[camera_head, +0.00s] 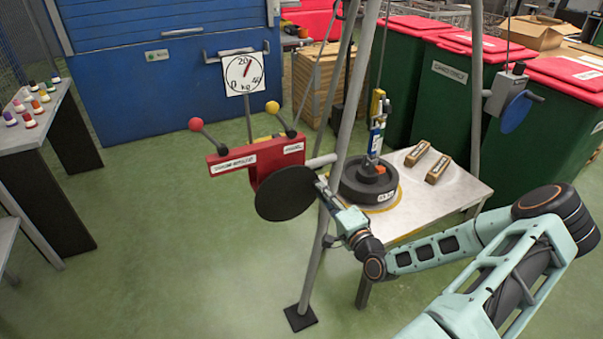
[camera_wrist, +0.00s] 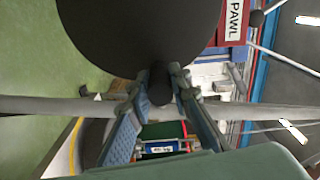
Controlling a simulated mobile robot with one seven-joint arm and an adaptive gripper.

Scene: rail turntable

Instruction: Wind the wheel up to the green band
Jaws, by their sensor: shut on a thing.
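The wheel, a dark grey disc-like weight (camera_head: 368,180), sits on the pale platform (camera_head: 452,196) under a blue and yellow hanging fitting (camera_head: 376,135). The black crank disc (camera_head: 286,194) stands on the red winch bracket (camera_head: 238,160), and it fills the top of the wrist view (camera_wrist: 135,30). My gripper (camera_head: 322,186) is at the disc's right side. In the wrist view my gripper's fingers (camera_wrist: 159,88) are closed around a dark crank knob (camera_wrist: 160,82) on the disc. I cannot make out a green band for certain.
A dial (camera_head: 243,73) marked in kg stands above the bracket, its red needle a little right of 20. Two levers with red (camera_head: 195,124) and yellow (camera_head: 272,107) balls rise from the bracket. Grey tripod legs (camera_head: 318,255) stand close to my arm. Green bins (camera_head: 440,95) stand behind.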

